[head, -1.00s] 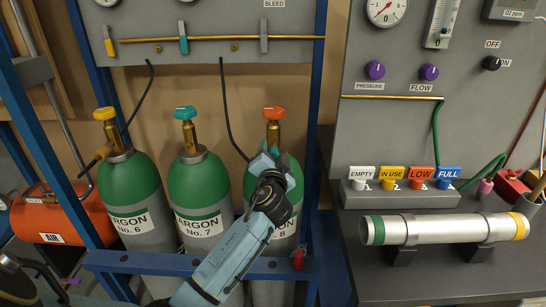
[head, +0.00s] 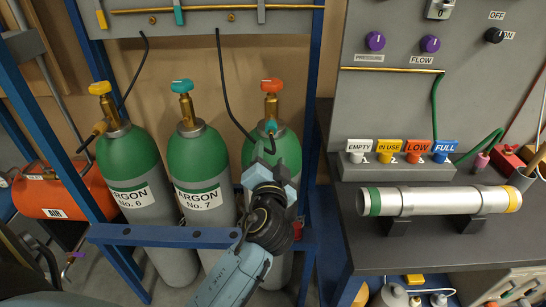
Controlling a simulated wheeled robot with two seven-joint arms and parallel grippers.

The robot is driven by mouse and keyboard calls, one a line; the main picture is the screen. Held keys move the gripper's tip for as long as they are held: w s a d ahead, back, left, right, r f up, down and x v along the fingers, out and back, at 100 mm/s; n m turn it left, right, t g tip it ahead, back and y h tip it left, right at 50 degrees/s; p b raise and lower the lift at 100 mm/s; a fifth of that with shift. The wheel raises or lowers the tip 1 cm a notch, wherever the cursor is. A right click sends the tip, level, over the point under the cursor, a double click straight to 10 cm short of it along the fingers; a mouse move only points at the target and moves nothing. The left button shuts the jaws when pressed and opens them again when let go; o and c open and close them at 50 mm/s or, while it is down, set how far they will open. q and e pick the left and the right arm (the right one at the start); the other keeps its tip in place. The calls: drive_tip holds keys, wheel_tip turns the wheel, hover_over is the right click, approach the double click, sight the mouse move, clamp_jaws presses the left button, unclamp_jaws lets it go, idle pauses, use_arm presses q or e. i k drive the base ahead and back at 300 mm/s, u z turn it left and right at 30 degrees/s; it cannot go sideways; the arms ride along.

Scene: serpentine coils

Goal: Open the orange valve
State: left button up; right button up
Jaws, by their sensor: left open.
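The orange valve (head: 271,85) is the knob on top of the brass neck of the right-hand green and grey cylinder (head: 290,152), whose label is hidden behind my arm. My left gripper (head: 270,150) is in front of this cylinder's shoulder, below the valve and apart from it. My right gripper is not in view.
Cylinders with a yellow valve (head: 99,88) and a teal valve (head: 181,86) stand to the left. A blue rack rail (head: 160,236) crosses in front of them. A black hose (head: 228,100) hangs close left of the orange valve. A workbench (head: 420,245) stands at right.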

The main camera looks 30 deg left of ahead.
sight(272, 85)
drive_tip(key=k, duration=1)
